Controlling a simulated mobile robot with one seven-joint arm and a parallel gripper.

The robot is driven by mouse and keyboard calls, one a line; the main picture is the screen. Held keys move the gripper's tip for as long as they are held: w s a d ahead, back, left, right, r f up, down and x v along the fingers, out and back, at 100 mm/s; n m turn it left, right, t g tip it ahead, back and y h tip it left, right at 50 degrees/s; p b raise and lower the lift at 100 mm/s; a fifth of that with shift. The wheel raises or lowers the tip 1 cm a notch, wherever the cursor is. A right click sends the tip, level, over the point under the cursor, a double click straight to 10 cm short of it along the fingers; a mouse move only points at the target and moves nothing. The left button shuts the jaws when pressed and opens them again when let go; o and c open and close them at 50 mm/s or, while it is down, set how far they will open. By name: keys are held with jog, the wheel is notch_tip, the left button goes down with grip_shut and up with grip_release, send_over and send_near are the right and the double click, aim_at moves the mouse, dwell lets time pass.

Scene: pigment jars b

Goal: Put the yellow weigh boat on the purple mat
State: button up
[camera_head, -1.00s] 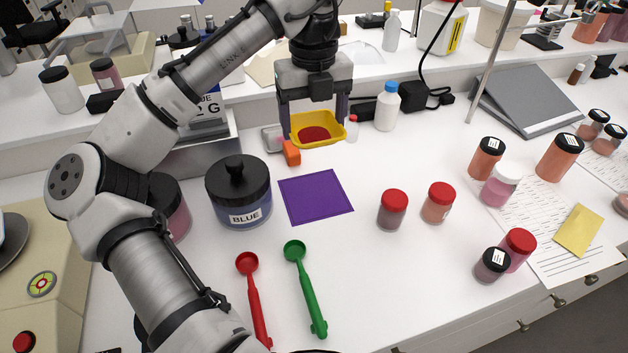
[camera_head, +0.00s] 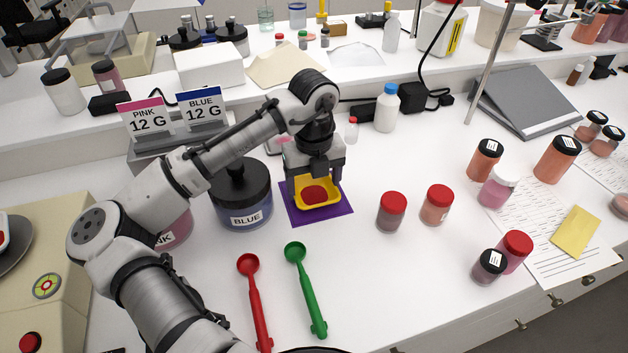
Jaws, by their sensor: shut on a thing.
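The yellow weigh boat (camera_head: 318,204) holds a red powder heap and is between the fingers of my gripper (camera_head: 318,190), which is shut on it. The boat is over the purple mat (camera_head: 335,213). I cannot tell whether it touches the mat or hangs just above it. The mat's front and right edges show; my gripper and the boat hide much of the rest.
A large BLUE jar (camera_head: 243,205) stands close left of the mat. Red-lidded jars (camera_head: 392,211) stand to its right. A red scoop (camera_head: 255,300) and a green scoop (camera_head: 306,290) lie in front. The bench between the scoops and jars is clear.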

aim_at(314, 195)
jog(key=shift+f, duration=0.15)
jog(key=o, duration=1)
jog(key=shift+c, duration=0.2)
notch_tip(314, 195, up, 12)
jog(key=b, duration=0.1)
jog(key=shift+r+b, duration=0.25)
jog(key=shift+b, duration=0.05)
